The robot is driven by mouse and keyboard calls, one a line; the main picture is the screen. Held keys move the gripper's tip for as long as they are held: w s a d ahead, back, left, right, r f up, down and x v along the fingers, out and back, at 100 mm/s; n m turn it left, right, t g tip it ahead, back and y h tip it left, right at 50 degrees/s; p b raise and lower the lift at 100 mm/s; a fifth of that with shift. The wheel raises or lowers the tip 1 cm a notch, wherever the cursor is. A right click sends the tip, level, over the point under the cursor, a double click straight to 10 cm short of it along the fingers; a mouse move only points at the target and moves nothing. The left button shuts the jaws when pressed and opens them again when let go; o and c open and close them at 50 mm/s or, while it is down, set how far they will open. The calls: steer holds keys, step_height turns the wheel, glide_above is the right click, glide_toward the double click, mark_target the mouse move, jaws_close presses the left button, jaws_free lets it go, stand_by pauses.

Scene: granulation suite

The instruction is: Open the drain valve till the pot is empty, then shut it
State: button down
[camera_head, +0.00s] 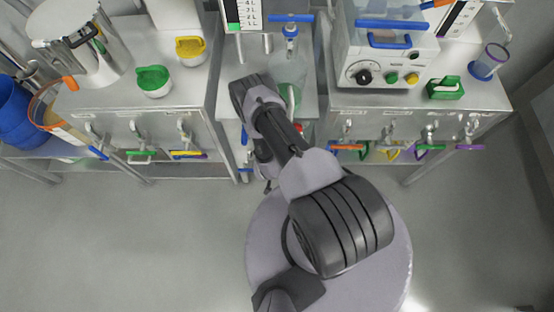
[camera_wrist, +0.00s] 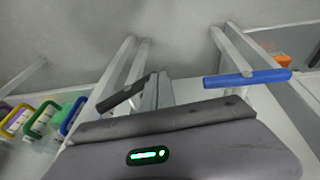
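My gripper shows in the wrist view as a grey body with a green light (camera_wrist: 148,155) along the bottom edge. A dark bar and a grey strip stand just beyond it; I cannot tell whether these are its fingers. A blue lever handle (camera_wrist: 248,78) lies to the right of them, apart from the gripper body. In the head view my arm hides the gripper at the middle bench. A clear vessel (camera_head: 289,70) with a blue lever (camera_head: 291,17) above it stands there, beside a level gauge (camera_head: 242,14). A steel pot (camera_head: 82,45) stands at left. Which lever is the drain valve is unclear.
A green scoop cup (camera_head: 153,81) and a yellow one (camera_head: 190,49) stand on the left bench. A white machine (camera_head: 385,60) and a green box (camera_head: 446,88) stand on the right bench. Coloured handles hang along both bench fronts. The floor (camera_head: 120,240) is clear.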

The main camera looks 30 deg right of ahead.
steer(key=f+b, duration=0.3)
steer(key=shift+s+d+f+h, duration=0.15)
steer(key=shift+d+f+h, duration=0.05)
steer(key=shift+f+h, duration=0.1)
stand_by(0.3)
stand_by(1.2)
steer(key=shift+r, duration=0.1)
